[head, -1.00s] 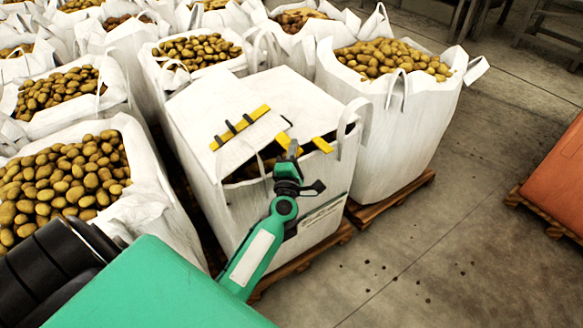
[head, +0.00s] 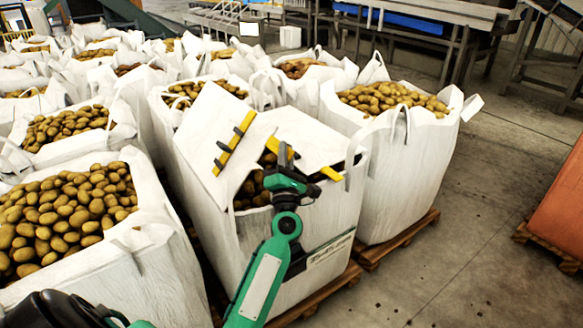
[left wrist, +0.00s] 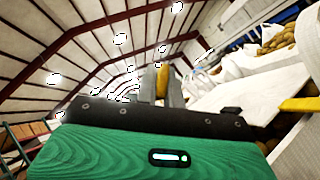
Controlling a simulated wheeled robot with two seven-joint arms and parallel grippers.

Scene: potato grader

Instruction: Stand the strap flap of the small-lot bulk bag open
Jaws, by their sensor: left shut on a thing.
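The white bulk bag (head: 330,220) stands on a pallet in the middle of the head view, its top partly open over potatoes. Its left flap (head: 207,130) is tilted up and carries a yellow strip with dark clips. Its other flap (head: 305,130) has a yellow strap (head: 330,173) along its near edge. My left gripper (head: 284,160) is over the bag opening and covers the middle of that strap. In the left wrist view, the fingers (left wrist: 161,88) are shut on a yellow piece, seemingly this strap; white fabric (left wrist: 235,95) lies right of them. My right gripper is not in view.
Full potato bags crowd the left (head: 150,260) and back, and another (head: 410,180) stands close on the right. An orange box (head: 560,210) on a pallet is at the right edge. The concrete floor (head: 460,230) between them is clear.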

